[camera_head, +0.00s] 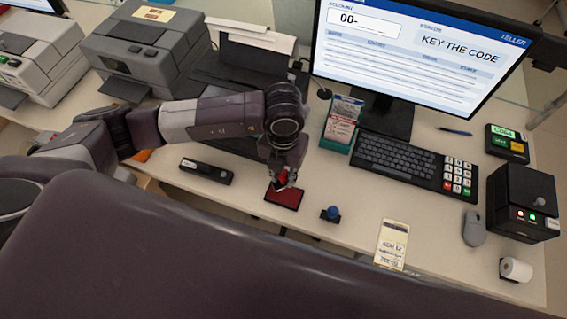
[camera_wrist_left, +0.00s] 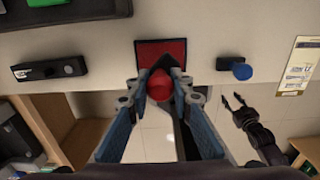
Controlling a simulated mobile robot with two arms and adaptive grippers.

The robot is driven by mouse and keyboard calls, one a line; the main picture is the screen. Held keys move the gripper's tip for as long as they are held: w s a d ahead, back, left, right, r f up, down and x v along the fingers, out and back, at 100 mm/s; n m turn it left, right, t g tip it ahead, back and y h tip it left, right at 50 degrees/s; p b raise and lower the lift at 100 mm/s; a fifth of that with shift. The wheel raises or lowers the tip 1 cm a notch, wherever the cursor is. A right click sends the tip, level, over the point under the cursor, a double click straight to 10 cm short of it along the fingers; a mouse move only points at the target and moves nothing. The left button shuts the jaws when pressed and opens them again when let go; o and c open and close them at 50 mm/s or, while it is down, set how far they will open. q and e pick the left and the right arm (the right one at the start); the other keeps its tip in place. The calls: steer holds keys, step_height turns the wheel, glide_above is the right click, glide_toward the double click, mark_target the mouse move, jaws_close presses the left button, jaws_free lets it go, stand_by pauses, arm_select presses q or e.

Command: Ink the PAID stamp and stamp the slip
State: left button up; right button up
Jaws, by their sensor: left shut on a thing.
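My left gripper (camera_head: 282,181) is shut on a red-knobbed stamp (camera_wrist_left: 159,86), whose round knob shows between the fingers in the left wrist view. The stamp is over the red ink pad (camera_head: 284,198), which also shows in the left wrist view (camera_wrist_left: 150,46). I cannot tell whether its face touches the pad; the fingers hide its lower part. No PAID lettering is readable on it. The pale slip (camera_head: 391,246) lies flat near the counter's front edge, right of the pad. My right gripper (camera_wrist_left: 233,102) is open and empty beyond that edge in the left wrist view.
A blue-knobbed stamp (camera_head: 331,213) stands between pad and slip. A dark stapler-like object (camera_head: 206,171) lies left of the pad. A keyboard (camera_head: 398,160), card holder (camera_head: 342,124) and monitor (camera_head: 420,52) stand behind. A mouse (camera_head: 474,229) is right of the slip.

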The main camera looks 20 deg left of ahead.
mark_target(284, 185)
arm_select(q)
steer(key=shift+w+d+f+b, duration=0.1)
steer(key=shift+d+f+b, duration=0.1)
steer(key=shift+f+b, duration=0.7)
step_height(284, 185, down, 4)
steer(key=shift+a+r+b, duration=0.15)
steer(key=shift+r+b, duration=0.05)
steer(key=shift+b, duration=0.7)
steer(key=shift+f, duration=0.25)
arm_select(e)
steer(key=f, duration=0.4)
steer(key=shift+w, duration=0.3)
steer(key=shift+d, duration=0.35)
steer(key=shift+d, duration=0.2)
arm_select(q)
steer(key=shift+f+b, duration=0.4)
steer(key=shift+b, duration=0.05)
arm_select(e)
steer(key=shift+f, duration=0.35)
steer(key=shift+a, duration=0.3)
